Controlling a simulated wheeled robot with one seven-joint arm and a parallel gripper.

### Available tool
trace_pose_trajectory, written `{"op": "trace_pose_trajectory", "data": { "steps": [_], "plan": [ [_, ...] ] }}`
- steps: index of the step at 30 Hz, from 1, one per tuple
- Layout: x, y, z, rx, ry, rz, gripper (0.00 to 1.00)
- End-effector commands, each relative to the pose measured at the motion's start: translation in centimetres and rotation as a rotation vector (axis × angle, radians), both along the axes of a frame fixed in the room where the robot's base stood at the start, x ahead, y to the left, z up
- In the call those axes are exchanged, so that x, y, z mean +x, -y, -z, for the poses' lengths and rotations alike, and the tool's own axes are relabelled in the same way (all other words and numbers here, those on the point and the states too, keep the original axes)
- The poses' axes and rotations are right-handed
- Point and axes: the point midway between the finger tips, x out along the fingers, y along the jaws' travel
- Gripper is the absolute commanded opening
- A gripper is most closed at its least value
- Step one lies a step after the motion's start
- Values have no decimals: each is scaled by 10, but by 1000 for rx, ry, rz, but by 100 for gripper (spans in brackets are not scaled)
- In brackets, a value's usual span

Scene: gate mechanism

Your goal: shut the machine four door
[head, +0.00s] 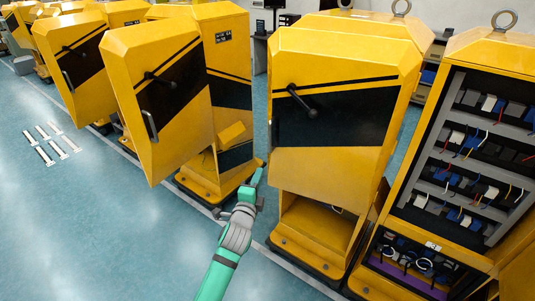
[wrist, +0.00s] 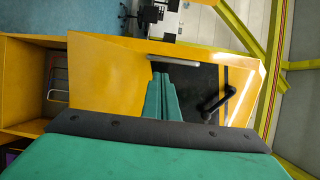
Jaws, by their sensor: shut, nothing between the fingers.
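Several yellow machines stand in a row. In the head view, one door (head: 182,118), with a black panel, black lever and silver handle, stands swung out from its machine (head: 235,70). Another door (head: 335,155), with a black panel and lever, is to the right, with an open bay below. The small labels are too small to read. My gripper (head: 257,177) is shut and empty, between these two machines. In the wrist view, its green fingers (wrist: 163,78) lie before a door (wrist: 105,80) with a silver handle and black lever. I cannot tell which machine this is, or whether they touch.
An open cabinet (head: 462,150) with wired shelves stands at the right. More yellow machines (head: 80,65) stand at the far left. Pale floor strips (head: 50,143) lie on the clear blue floor (head: 90,220) at left. A desk and chair (wrist: 150,15) show in the wrist view.

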Motion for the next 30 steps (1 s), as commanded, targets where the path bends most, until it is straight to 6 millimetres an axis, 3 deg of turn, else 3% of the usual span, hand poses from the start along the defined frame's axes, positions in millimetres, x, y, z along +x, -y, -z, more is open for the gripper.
{"op": "trace_pose_trajectory", "data": {
  "steps": [30],
  "plan": [
    [123,33,-1,-2,2,6,0]
  ]
}}
